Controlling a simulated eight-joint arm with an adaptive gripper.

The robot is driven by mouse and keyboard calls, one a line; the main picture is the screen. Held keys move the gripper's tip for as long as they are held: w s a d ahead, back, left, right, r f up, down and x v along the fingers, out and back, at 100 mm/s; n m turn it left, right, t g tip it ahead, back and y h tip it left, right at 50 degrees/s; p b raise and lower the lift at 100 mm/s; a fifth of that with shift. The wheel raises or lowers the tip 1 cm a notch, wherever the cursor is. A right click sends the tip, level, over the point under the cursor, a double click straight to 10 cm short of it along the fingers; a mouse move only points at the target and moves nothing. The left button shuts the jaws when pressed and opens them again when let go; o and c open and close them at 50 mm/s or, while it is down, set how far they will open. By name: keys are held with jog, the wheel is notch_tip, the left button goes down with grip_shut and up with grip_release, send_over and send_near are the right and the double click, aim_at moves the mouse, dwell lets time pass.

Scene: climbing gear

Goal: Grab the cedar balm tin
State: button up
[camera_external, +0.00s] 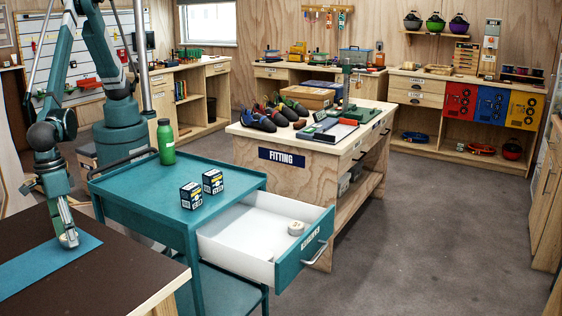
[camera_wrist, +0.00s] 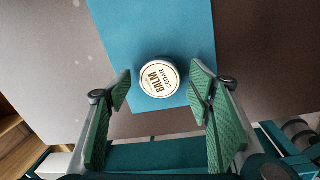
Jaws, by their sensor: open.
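The cedar balm tin (camera_wrist: 159,77) is a small round tin with a cream lid reading "BALM CEDAR". In the wrist view it stands upright on the blue mat (camera_wrist: 165,25), near the mat's edge. My gripper (camera_wrist: 160,88) is open, with one green-padded finger on each side of the tin's position. I see no finger touching it, and the height gap is hard to judge. In the external view my gripper (camera_external: 68,238) points down over the blue strip on the dark table (camera_external: 130,262). The tin there is largely hidden by the gripper.
A teal cart (camera_external: 235,190) stands beside the table, holding a green bottle (camera_external: 166,142) and two small dark boxes (camera_external: 191,196). Its open drawer (camera_external: 262,232) holds a pale round item (camera_external: 296,228). The table around the mat is clear.

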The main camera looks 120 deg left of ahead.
jog(key=shift+f, duration=0.4)
jog(key=c, duration=1)
